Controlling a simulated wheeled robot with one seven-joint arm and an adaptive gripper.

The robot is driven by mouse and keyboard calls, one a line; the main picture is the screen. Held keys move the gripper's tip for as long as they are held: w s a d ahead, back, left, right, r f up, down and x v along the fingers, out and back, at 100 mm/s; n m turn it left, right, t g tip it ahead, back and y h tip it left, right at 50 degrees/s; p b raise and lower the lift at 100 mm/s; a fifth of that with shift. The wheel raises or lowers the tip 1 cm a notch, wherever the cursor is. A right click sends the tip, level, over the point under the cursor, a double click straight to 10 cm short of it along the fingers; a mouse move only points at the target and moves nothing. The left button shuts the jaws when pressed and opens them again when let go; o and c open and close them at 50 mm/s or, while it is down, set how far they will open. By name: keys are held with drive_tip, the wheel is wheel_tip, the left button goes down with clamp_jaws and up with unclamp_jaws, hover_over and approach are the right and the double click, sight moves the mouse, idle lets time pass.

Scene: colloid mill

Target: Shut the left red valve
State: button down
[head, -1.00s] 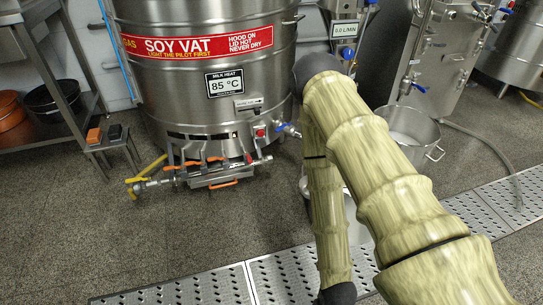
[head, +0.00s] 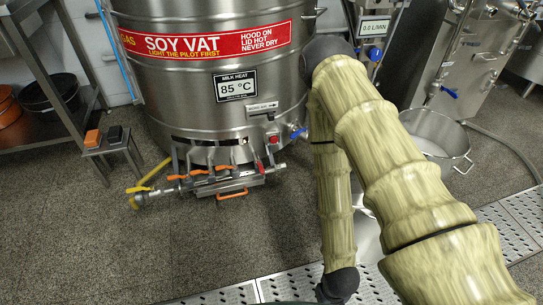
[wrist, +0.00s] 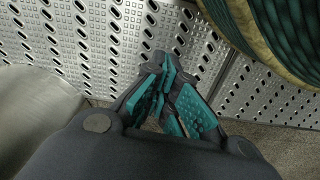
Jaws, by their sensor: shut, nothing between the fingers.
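In the head view, the soy vat (head: 180,80) stands at the left with a burner pipe manifold (head: 215,183) low on its front. A small red part (head: 260,167) sits at the manifold's right end, and another red part (head: 274,140) is above and right of it on the vat. I cannot tell which is the left red valve, nor its setting. Orange levers (head: 200,172) run along the manifold. My gripper (wrist: 172,92), with teal pads, is shut and empty over the metal floor grating in the wrist view, away from the vat.
A small stand (head: 112,145) with an orange and a dark block is left of the vat. A steel pot (head: 440,135) stands at the right behind my arm. The perforated grating (head: 505,218) crosses the floor. Speckled floor before the manifold is clear.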

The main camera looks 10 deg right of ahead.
drive_tip(key=shift+w+a, duration=0.2)
drive_tip(key=shift+w, duration=0.05)
drive_tip(key=shift+r, duration=0.1)
